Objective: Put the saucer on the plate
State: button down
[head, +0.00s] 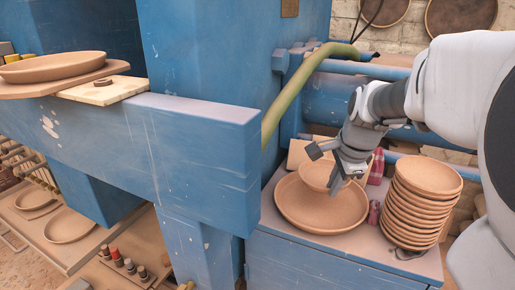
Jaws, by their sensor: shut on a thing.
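The saucer (314,174) is a small, round, terracotta-coloured dish. My gripper (340,182) is shut on its right side, and the gripper hides part of that rim. The plate (290,208) is a wider, shallow dish of the same colour. It lies on the blue cabinet top (290,232). The saucer is over the back part of the plate in this view and looks nearly level. I cannot tell whether it touches the plate or is held just above it.
A stack of several terracotta dishes (420,205) stands close to the right of the plate. A flat board and red checked things show behind it. A green hose (290,100) and blue beam (170,150) are to the left. Another dish (52,67) lies far left.

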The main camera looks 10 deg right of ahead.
aim_at(325, 217)
notch_tip(325, 217, down, 7)
jog(key=shift+f, duration=0.15)
dwell(0.4)
jog(key=shift+f+b, duration=0.2)
jog(key=shift+b, duration=0.1)
jog(key=c, duration=1.3)
grip_release()
jog(key=shift+o, duration=0.2)
